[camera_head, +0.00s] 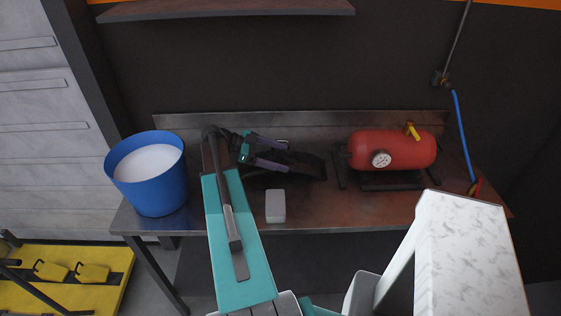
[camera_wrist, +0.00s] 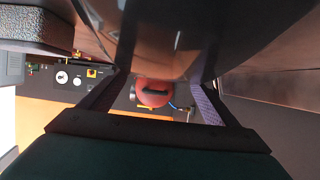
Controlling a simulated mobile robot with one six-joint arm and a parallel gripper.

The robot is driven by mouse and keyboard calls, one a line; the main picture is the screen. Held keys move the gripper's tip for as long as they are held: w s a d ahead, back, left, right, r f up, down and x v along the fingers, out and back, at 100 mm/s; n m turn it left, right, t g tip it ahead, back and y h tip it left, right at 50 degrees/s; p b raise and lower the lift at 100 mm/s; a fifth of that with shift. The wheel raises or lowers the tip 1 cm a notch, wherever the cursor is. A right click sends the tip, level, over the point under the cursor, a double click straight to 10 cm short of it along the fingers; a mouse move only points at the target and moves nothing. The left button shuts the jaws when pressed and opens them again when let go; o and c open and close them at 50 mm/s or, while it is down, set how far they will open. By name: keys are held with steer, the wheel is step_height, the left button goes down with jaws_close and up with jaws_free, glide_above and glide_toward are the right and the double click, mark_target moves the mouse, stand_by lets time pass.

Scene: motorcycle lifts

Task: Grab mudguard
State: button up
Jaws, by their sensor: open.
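The dark mudguard (camera_head: 312,166) lies on the metal workbench, a black curved piece just right of my gripper. My gripper (camera_head: 284,157) has two purple fingers spread apart, pointing right at the mudguard's left part. In the wrist view a dark, glossy curved surface, which looks like the mudguard (camera_wrist: 165,45), fills the upper middle. The open fingers (camera_wrist: 156,80) reach up on either side of its lower part. I cannot tell whether they touch it. Part of the mudguard is hidden behind the gripper in the head view.
A blue bucket (camera_head: 157,196) stands at the bench's left end. A small grey box (camera_head: 275,206) sits in front of the mudguard, close to my arm. A red air tank (camera_head: 400,150) with a gauge stands to the right. The workbench (camera_head: 345,212) is clear at its front middle.

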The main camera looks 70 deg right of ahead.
mark_target(285, 158)
steer(key=shift+p+x, duration=0.45)
steer(key=shift+x, duration=1.1)
steer(key=shift+r, duration=0.1)
steer(key=c, duration=1.4)
steer(key=shift+o, duration=0.2)
steer(key=shift+r, duration=0.1)
